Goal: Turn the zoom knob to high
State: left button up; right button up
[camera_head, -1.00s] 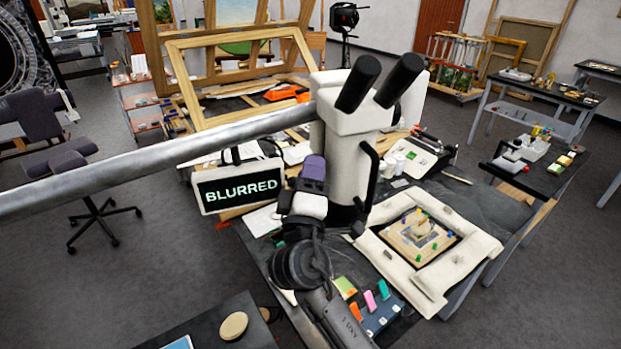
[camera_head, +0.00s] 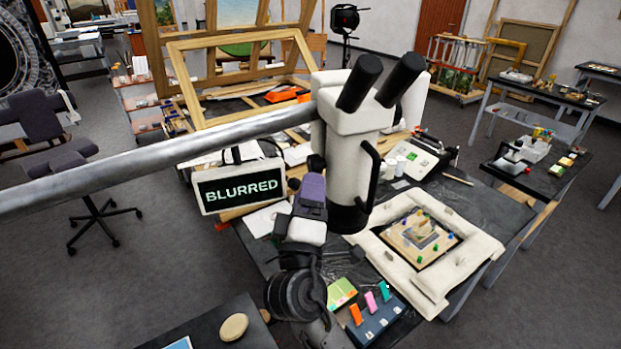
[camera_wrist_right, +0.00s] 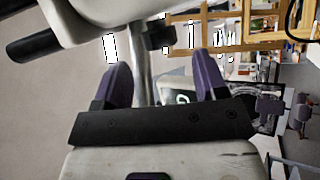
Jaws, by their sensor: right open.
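The white microscope (camera_head: 345,140) with two black eyepieces hangs from a grey metal boom over the table. A sign (camera_head: 240,187) beside it reads "BLURRED". My right gripper (camera_head: 312,186), with purple fingers, is at the left side of the microscope body, low down. In the right wrist view, my right gripper (camera_wrist_right: 163,78) is open and empty, fingers spread wide. A dark knob (camera_wrist_right: 160,36) on the microscope shows just beyond the fingertips, roughly between them, apart from both. I cannot read its setting. My left gripper is not in view.
A framed fragment (camera_head: 425,240) lies on padded white cushions right of the microscope. Colored tabs on a blue box (camera_head: 372,318) are close to my right arm. The metal boom (camera_head: 150,165) crosses the left side. Wooden frames (camera_head: 240,75) stand behind.

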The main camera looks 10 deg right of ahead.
jog(key=b+v, duration=0.1)
jog(key=v, duration=0.8)
jog(key=shift+s, duration=0.3)
jog(key=shift+f, duration=0.15)
